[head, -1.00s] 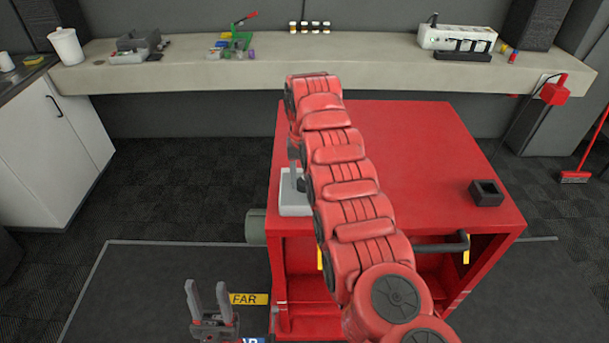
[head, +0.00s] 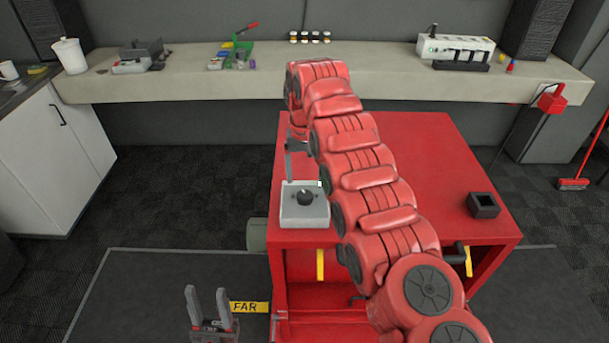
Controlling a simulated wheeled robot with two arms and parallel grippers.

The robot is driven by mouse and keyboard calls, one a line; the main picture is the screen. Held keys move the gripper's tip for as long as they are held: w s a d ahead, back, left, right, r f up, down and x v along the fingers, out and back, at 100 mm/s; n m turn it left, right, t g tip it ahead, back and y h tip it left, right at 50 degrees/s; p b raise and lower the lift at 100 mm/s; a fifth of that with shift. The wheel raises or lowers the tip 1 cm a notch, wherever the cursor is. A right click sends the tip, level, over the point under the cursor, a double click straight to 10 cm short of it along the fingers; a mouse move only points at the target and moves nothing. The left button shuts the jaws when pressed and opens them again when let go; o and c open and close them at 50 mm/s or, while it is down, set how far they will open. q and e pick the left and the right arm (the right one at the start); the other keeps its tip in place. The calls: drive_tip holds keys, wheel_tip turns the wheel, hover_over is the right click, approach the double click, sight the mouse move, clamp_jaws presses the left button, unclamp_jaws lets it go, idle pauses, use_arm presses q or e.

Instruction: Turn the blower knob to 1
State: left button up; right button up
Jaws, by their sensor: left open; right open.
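The blower knob (head: 305,197) is a black round dial on top of a light grey box (head: 304,216). The box sits on the left front part of the red cabinet's top (head: 437,168). My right arm arches over the cabinet, and its gripper (head: 303,172) hangs down just behind the knob. The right gripper is open, apart from the knob in the picture, and partly hidden by my arm. The knob's setting marks are too small to read. My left gripper (head: 208,306) is open and empty, low at the left in front of the cabinet.
A small black open box (head: 483,205) stands on the cabinet's right side. A long bench (head: 370,72) along the back wall holds several items. A yellow FAR label (head: 249,307) lies on the floor mat. A red broom (head: 574,183) stands at the far right.

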sight(305, 194)
wheel_tip(305, 194, up, 11)
drive_tip(key=p, duration=0.9)
drive_tip(key=shift+p, duration=0.3)
